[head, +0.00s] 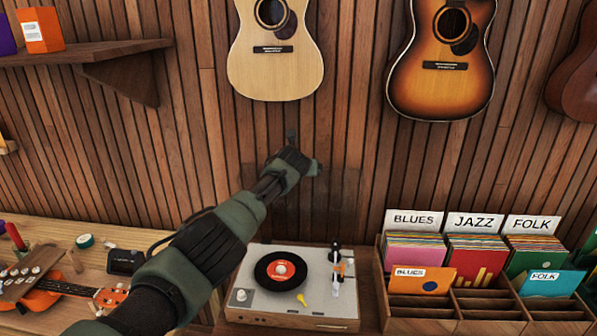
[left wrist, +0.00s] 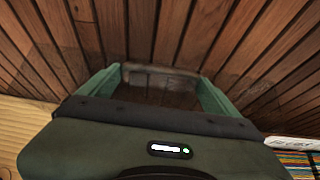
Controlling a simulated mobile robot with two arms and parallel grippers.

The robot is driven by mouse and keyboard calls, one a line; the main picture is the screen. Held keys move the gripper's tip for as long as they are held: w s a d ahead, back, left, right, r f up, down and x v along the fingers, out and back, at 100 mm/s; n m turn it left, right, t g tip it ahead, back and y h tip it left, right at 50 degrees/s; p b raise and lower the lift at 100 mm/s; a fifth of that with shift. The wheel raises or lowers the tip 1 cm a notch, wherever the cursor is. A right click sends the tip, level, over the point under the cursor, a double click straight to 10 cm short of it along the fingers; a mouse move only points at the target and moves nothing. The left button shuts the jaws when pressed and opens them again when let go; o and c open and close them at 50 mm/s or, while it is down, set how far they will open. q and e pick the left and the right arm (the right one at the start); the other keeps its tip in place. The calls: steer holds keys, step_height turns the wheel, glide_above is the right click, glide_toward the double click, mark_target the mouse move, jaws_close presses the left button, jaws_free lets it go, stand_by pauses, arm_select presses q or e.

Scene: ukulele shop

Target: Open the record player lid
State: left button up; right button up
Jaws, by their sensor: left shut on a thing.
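The record player (head: 262,302) stands on the wooden counter, with a black record (head: 270,278) with a red label on its platter and a tonearm at its right side. Its smoky see-through lid (head: 336,205) is raised, standing steeply up behind the deck against the slatted wall. My left gripper (head: 304,153) is at the lid's upper edge, shut on it. In the left wrist view the lid's edge (left wrist: 160,78) shows between the two green fingers of the left gripper (left wrist: 160,88). My arm hides the lid's left part. My right gripper is not in view.
A wooden record crate (head: 455,325) with labelled sleeves stands close to the right of the player. Guitars (head: 275,70) hang on the wall above. A ukulele (head: 75,288) and small items lie on the counter at left.

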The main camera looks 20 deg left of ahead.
arm_select(q)
steer(key=shift+w+r, duration=0.35)
steer(key=shift+w, duration=0.2)
steer(key=o, duration=1.8)
steer(key=shift+s+d+r, duration=0.1)
steer(key=shift+s+d, duration=0.05)
steer(key=shift+s, duration=0.15)
